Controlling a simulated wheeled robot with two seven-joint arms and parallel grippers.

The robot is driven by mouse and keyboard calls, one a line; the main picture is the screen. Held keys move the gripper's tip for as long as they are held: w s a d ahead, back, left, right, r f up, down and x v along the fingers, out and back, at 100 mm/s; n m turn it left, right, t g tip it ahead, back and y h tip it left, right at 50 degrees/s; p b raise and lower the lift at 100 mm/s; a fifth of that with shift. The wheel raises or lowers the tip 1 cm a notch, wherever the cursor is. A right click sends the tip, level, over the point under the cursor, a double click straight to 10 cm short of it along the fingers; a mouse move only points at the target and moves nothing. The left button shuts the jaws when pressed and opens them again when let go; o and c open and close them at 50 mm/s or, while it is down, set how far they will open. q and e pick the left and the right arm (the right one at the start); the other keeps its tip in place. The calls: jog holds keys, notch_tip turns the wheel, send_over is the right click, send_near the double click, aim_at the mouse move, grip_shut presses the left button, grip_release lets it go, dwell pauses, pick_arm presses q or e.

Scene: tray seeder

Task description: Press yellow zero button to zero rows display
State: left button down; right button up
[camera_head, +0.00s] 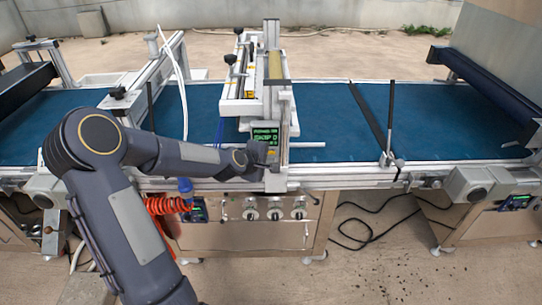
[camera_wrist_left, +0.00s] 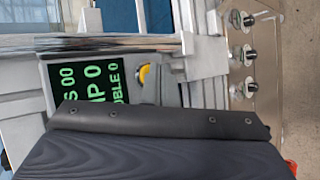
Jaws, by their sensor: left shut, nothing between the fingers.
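The control box display (camera_head: 265,135) has green text on black and sits on the seeder's front post. In the left wrist view, the display (camera_wrist_left: 78,82) is turned sideways, with lines ending in "S 00", "IP 0" and "OBLE 0"; their beginnings are cut off or hidden. The yellow button (camera_wrist_left: 143,76) is beside the display, partly hidden by my dark gripper body. My left gripper (camera_head: 264,157) is shut and empty, just below the display in the head view. Whether it touches the button cannot be told. My right gripper is not in view.
A blue conveyor belt (camera_head: 341,120) runs across the machine. Several knobs (camera_head: 275,215) are on the steel front panel below. A red coiled hose (camera_head: 167,205) hangs near my left arm. A white rod (camera_head: 307,145) juts right of the control box.

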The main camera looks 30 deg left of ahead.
pick_arm(q)
jog(key=shift+s+d+b, duration=0.4)
jog(key=shift+s+d, duration=0.05)
jog(key=shift+s, duration=0.35)
jog(key=shift+s+d+b, duration=0.1)
jog(key=shift+s+d, duration=0.35)
jog(key=shift+s, duration=0.25)
jog(key=shift+s+d+b, duration=0.15)
jog(key=shift+s+d, duration=0.3)
jog(key=shift+s, duration=0.3)
jog(key=shift+s+d+b, duration=0.1)
jog(key=shift+s+d, duration=0.35)
jog(key=shift+s, duration=0.25)
